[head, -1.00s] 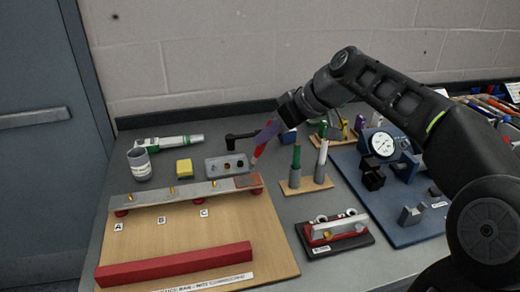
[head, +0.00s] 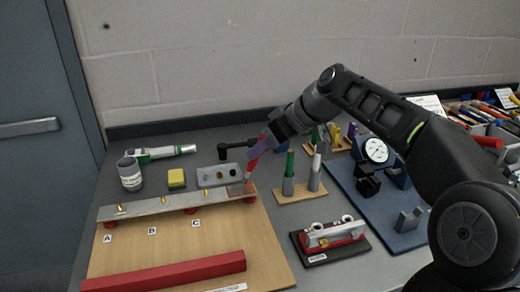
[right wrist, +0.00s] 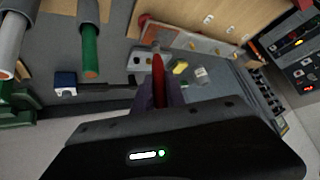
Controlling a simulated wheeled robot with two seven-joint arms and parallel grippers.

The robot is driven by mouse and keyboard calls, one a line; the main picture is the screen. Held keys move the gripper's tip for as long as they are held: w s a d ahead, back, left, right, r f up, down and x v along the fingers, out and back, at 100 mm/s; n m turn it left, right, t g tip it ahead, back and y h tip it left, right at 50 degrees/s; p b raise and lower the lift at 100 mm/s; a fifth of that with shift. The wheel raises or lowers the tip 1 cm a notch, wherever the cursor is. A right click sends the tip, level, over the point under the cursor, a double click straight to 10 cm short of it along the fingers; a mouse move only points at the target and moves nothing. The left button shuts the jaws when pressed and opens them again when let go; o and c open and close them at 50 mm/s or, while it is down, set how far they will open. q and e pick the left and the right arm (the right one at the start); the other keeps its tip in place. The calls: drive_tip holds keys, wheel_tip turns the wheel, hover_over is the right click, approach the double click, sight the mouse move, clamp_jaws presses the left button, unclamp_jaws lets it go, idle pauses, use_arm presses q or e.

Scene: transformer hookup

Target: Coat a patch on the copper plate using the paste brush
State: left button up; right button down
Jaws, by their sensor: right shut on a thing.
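The copper plate (head: 238,189) is a small brown-orange patch at the right end of a grey metal bar (head: 160,204) in the head view. My right gripper (head: 258,152) is shut on the paste brush (head: 252,165), which has a red handle and points down and left, its lower end just over or at the plate. Whether the tip touches the plate I cannot tell. In the right wrist view the red brush handle (right wrist: 158,72) stands out from the gripper. My left gripper does not show.
A grey tray with small wells (head: 220,174) lies behind the plate. A yellow sponge (head: 176,178) and a grey cup (head: 130,174) stand to its left. A wooden stand with green and white-tipped tools (head: 300,190) is close on the right. A red bar (head: 165,272) lies in front.

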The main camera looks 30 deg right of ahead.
drive_tip(key=shift+f+b, duration=0.4)
drive_tip(key=shift+f, duration=0.1)
idle(0.5)
drive_tip(key=shift+s+d, duration=0.15)
drive_tip(key=shift+d, duration=0.35)
drive_tip(key=shift+a, duration=0.1)
drive_tip(key=shift+w+a, duration=0.2)
drive_tip(key=shift+a, duration=0.5)
drive_tip(key=shift+d, duration=0.1)
